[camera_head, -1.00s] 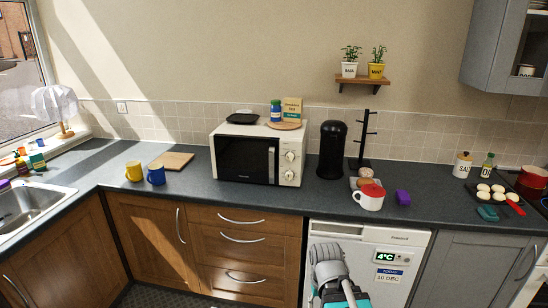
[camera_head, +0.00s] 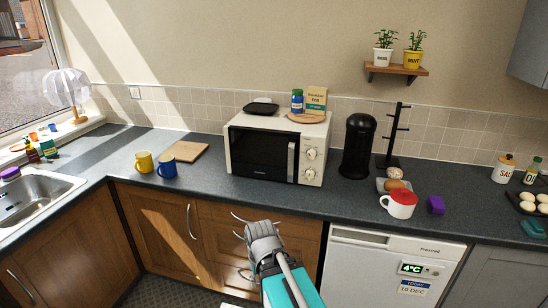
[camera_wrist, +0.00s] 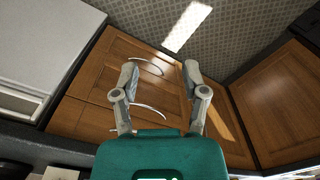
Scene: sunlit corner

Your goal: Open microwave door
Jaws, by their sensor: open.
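The microwave (camera_head: 276,147) is cream with a dark door, and it stands on the counter against the tiled wall. Its door (camera_head: 258,152) is closed. The upright silver door handle (camera_head: 291,161) is on the door's right side, beside the knobs. My gripper (camera_head: 262,228) is in front of the wooden drawers, below the counter and apart from the microwave. In the wrist view my gripper (camera_wrist: 160,72) has its two fingers spread with nothing between them. The microwave's door is not recognisable in the wrist view.
A board, jar and box (camera_head: 316,103) sit on the microwave. A black cylinder (camera_head: 357,146) stands close to its right. Blue (camera_head: 167,167) and yellow (camera_head: 144,162) mugs stand to its left. Curved drawer handles (camera_wrist: 147,109) are near my gripper. The counter strip before the microwave is clear.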

